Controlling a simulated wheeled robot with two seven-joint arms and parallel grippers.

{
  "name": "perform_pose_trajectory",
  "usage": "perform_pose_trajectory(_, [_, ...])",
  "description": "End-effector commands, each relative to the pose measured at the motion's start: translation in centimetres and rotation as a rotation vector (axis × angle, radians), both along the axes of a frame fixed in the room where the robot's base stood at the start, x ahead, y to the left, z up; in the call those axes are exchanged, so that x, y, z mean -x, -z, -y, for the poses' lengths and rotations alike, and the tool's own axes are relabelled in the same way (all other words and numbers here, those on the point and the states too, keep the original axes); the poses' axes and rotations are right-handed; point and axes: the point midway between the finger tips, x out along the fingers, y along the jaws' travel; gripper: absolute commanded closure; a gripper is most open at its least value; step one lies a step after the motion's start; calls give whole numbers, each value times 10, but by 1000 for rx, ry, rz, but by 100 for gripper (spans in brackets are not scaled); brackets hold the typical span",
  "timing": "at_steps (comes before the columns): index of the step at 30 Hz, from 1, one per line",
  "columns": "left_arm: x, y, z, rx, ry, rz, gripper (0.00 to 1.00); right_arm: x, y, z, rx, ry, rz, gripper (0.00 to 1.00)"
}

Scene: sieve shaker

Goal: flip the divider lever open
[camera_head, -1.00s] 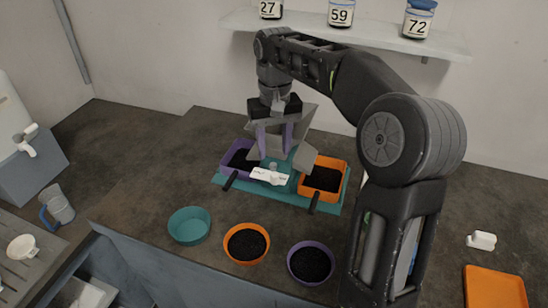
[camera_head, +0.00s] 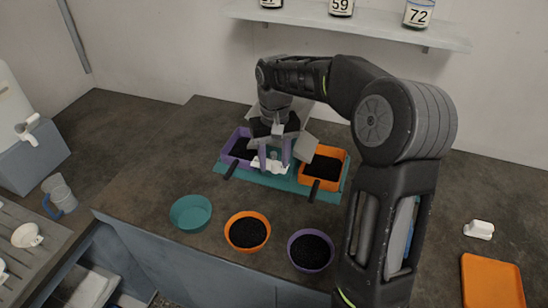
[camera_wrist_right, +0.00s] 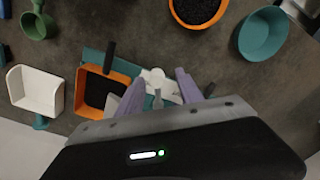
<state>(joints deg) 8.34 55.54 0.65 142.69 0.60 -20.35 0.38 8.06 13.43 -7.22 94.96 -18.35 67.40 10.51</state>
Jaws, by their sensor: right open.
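The divider has a teal base (camera_head: 335,194), a purple bin (camera_head: 230,150) on its left and an orange bin (camera_head: 336,173) on its right, both holding dark grains. A white lever piece (camera_head: 272,167) sits between the bins at the front; the right wrist view shows it too (camera_wrist_right: 155,78). My right gripper (camera_head: 275,161) is open, pointing down, with its two purple fingers close around the white piece. In the right wrist view a small grey stem shows between the fingers (camera_wrist_right: 160,77). I cannot tell whether a finger touches it. My left gripper is out of view.
Teal (camera_head: 190,213), orange (camera_head: 247,231) and purple (camera_head: 311,251) bowls stand in front of the divider. An orange tray (camera_head: 492,284) lies at the right. A grey chute rises behind the gripper. A shelf (camera_head: 350,25) with jars hangs above.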

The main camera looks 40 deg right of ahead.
Motion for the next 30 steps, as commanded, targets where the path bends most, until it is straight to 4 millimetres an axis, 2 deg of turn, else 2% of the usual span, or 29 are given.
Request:
perform_pose_trajectory(7, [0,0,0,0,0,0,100,0,1,0,0,0,0,57])
perform_pose_trajectory(23, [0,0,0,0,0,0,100,0,1,0,0,0,0,99])
perform_pose_trajectory(30, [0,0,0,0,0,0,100,0,1,0,0,0,1,100])
